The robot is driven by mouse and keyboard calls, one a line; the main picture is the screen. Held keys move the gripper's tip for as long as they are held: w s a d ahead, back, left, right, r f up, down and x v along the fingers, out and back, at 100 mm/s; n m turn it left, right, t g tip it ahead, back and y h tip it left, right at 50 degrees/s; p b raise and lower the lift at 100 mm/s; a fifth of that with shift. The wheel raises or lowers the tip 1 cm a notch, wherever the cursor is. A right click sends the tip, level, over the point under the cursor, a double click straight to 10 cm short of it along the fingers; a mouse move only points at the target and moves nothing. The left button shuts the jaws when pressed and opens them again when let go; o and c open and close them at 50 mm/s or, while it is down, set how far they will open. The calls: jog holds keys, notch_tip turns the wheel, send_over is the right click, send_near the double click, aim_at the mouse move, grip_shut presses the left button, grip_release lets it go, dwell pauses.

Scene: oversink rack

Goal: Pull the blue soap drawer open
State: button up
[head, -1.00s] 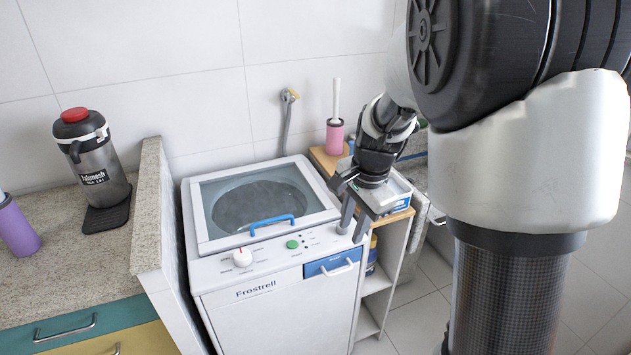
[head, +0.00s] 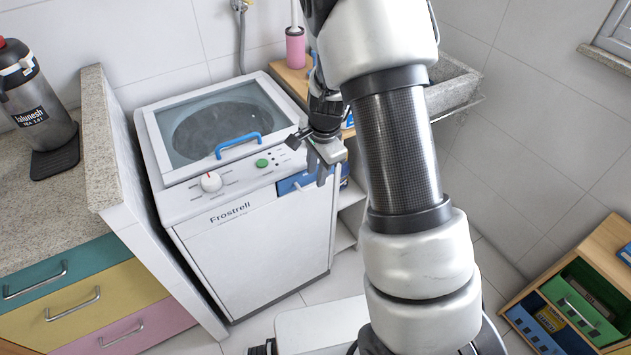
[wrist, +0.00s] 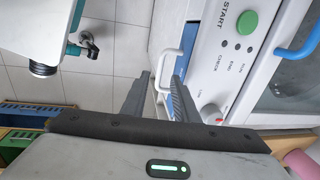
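The blue soap drawer (head: 289,185) is in the upper right of the white washer's front in the head view. Its front looks flush with the washer, though my gripper hides part of it. The drawer's white loop handle (wrist: 166,68) shows in the wrist view. My gripper (wrist: 161,78) is open, with one dark finger on each side of the handle. I cannot tell whether either finger touches it. In the head view my gripper (head: 317,178) is right at the drawer front, pointing down.
The washer (head: 245,245) has a blue lid handle (head: 238,144), a white knob (head: 211,182) and a green button (head: 262,163). A wooden shelf with a pink holder (head: 296,48) stands to its right. A counter (head: 103,150) is on the left.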

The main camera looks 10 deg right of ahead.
jog(key=shift+w+a+f, duration=0.1)
jog(key=shift+w+f, duration=0.05)
jog(key=shift+f, duration=0.8)
jog(key=shift+w+f, duration=0.15)
jog(key=shift+f, duration=0.75)
grip_shut()
